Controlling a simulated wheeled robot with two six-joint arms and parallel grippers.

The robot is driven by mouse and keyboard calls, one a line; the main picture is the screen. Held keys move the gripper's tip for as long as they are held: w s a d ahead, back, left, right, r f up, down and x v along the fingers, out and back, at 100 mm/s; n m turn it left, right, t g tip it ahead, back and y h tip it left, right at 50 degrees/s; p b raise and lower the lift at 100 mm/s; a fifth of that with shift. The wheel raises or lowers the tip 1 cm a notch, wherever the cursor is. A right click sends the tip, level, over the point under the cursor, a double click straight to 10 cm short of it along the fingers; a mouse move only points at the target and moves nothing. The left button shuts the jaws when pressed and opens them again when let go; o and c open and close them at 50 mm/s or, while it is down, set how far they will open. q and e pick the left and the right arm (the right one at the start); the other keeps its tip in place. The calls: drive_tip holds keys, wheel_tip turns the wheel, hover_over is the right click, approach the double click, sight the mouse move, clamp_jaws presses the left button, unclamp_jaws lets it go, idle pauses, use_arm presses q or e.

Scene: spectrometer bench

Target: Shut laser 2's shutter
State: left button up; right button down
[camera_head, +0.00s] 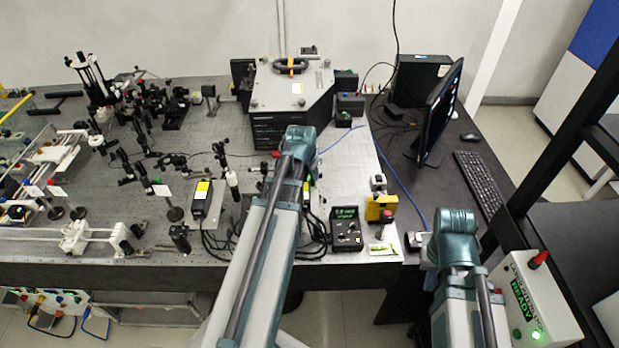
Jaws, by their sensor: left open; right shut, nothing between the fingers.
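A grey box with a yellow label (207,205), which looks like a laser head, stands on the optical bench left of my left arm. A second similar box (316,205) is partly hidden behind that arm. I cannot read which is laser 2, and no shutter is clear. My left arm's wrist (300,140) is over the bench, in front of the large grey housing (290,85); its fingers are hidden behind the wrist. My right arm's wrist (455,225) is near the bench's front right corner; its fingers are hidden too.
A black controller with a green display (346,228) and a yellow box with a red button (380,208) stand at the bench's front right. Optic posts crowd the left. A monitor (440,112), keyboard (480,182) and white box reading READY (535,300) are at right.

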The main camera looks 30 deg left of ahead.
use_arm(q)
clamp_jaws()
drive_tip(key=shift+s, duration=0.1)
drive_tip(key=shift+s+a+t+h, duration=0.15)
drive_tip(key=shift+a+t+h, duration=0.2)
drive_tip(key=shift+h, duration=0.15)
drive_tip(key=shift+s+a+t+h+b, duration=0.15)
drive_tip(key=shift+t+h+b, duration=0.1)
drive_tip(key=shift+h+b, duration=0.15)
unclamp_jaws()
drive_tip(key=shift+r, duration=0.1)
